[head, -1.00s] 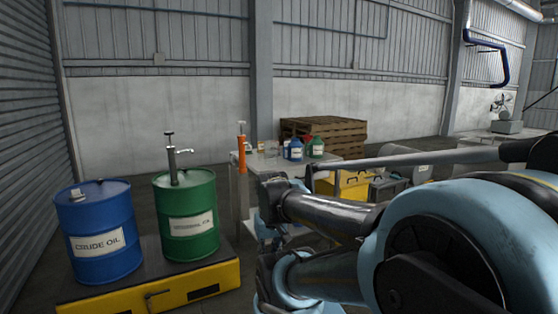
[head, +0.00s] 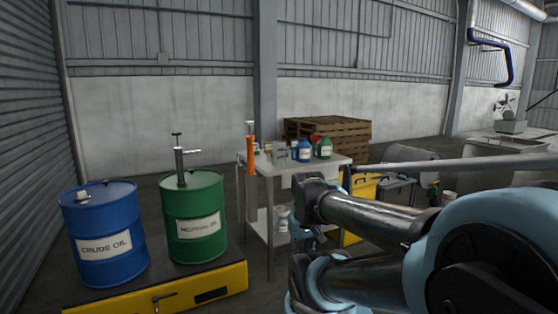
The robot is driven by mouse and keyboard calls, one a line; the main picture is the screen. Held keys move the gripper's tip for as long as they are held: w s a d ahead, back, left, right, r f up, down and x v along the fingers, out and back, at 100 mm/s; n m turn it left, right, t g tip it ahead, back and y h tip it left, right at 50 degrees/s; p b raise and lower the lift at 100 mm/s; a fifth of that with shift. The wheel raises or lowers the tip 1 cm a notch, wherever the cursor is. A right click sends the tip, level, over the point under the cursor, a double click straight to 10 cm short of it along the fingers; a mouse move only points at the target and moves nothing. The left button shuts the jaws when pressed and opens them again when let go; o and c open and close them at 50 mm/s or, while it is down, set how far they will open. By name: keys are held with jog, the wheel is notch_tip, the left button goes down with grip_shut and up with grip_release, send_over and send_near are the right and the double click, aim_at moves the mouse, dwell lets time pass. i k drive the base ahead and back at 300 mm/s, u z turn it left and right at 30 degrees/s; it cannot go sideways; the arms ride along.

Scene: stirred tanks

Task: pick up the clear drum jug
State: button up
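A pale, see-through shape that looks like the clear drum jug (head: 280,154) stands on the white table. It is small and faint, so its outline and handle are hard to make out. A blue jug (head: 304,152) and a green jug (head: 324,150) with white labels stand to its right on the same tabletop. My light-blue and dark arm reaches in from the right, in front of the table's right part. I cannot make out my gripper's fingers in this view, and nothing held by them shows.
The white table (head: 266,170) has an orange upright tool (head: 251,153) at its left corner and a whitish container (head: 282,218) on its lower shelf. A blue drum (head: 103,262) and a green drum (head: 194,245) stand on a yellow-edged platform (head: 160,299). Wooden pallets (head: 345,138) are stacked behind.

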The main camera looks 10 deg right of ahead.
aim_at(278, 148)
jog(key=i, duration=0.95)
